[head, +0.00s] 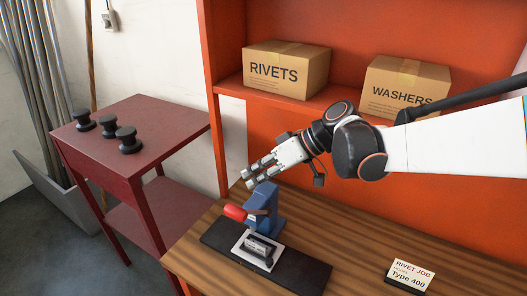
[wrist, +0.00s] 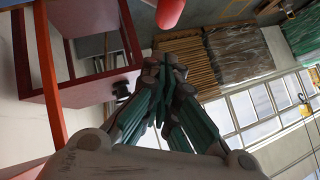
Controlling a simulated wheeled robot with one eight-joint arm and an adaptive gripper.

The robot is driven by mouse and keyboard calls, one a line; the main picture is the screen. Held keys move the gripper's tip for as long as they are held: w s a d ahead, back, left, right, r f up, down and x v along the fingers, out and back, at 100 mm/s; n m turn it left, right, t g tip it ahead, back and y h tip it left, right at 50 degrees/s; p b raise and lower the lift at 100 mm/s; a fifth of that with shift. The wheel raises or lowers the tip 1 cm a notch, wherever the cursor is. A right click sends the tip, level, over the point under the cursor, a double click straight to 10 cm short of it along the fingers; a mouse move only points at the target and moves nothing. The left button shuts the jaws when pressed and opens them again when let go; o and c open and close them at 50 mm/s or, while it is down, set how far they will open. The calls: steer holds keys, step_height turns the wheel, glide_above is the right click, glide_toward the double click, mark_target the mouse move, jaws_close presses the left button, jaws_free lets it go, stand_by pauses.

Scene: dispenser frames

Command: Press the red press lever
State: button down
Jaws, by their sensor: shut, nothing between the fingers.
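The red press lever (head: 235,212) sticks out to the left from the blue press (head: 264,203), which stands on a dark base plate (head: 305,277) on the wooden bench. A pale plate with a dark block (head: 260,246) sits at the foot of the press. My gripper (head: 247,178) is shut and empty, above and behind the lever and apart from it. In the wrist view, the shut fingers (wrist: 166,68) show at the centre. The rounded red end of the lever (wrist: 170,12) shows at the top edge of that view, beyond the fingertips.
The wooden bench (head: 350,240) is clear right of the press up to a "Rivet Job Type 400" card (head: 411,274). An orange shelf behind holds a Rivets box (head: 280,80) and a Washers box (head: 400,90). A dark red side table (head: 165,115) with black knobs stands left.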

steer(key=a+f, duration=0.1)
steer(key=f, duration=0.2)
steer(key=s+a+f, duration=0.1)
steer(key=f, duration=0.1)
steer(key=shift+s+a, duration=0.1)
steer(key=shift+a, duration=0.25)
